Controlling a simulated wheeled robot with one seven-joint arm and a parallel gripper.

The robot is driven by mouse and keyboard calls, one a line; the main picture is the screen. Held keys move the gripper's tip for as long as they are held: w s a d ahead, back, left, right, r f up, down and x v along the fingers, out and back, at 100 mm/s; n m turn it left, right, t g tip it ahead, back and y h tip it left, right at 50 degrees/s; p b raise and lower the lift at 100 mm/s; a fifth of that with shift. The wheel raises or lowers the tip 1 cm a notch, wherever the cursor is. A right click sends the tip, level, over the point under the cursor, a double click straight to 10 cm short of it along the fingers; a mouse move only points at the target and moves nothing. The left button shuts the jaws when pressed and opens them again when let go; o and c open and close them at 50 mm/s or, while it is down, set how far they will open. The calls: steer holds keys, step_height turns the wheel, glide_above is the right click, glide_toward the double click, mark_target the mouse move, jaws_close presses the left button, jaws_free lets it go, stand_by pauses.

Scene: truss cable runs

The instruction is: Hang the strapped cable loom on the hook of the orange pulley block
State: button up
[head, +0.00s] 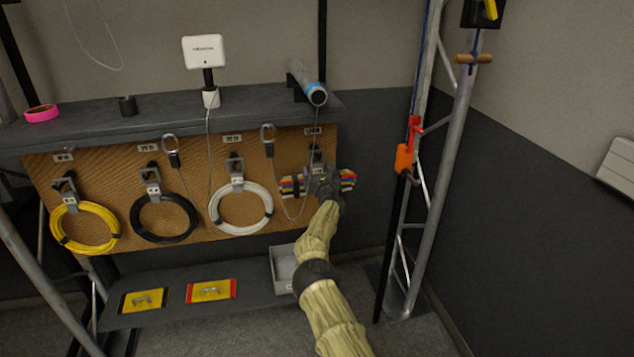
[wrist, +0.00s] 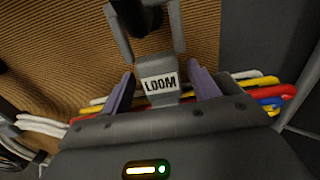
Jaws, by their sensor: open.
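My gripper (head: 326,188) is at the loom in the head view. In the wrist view its two purple-grey fingers (wrist: 162,90) stand open, one on each side of the label; contact cannot be told. The orange pulley block (head: 404,159) hangs by the truss at right; its hook is too small to make out.
Yellow (head: 66,240), black (head: 139,225) and white (head: 218,219) cable coils hang on the pegboard to the left. A shelf (head: 170,110) juts out above. A grey tray (head: 283,272) sits below the loom. The metal truss (head: 444,150) stands upright at right.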

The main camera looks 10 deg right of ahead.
mark_target(317, 163)
steer(key=c, duration=1.3)
steer(key=shift+r+p, duration=0.5)
steer(key=shift+r, duration=1)
jaws_close()
steer(key=shift+f+b, duration=0.3)
steer(key=shift+b, duration=0.4)
steer(key=shift+s+r, duration=0.15)
steer(key=shift+s+d+r, duration=0.1)
steer(key=shift+s+r, duration=0.1)
steer(key=shift+s, duration=0.8)
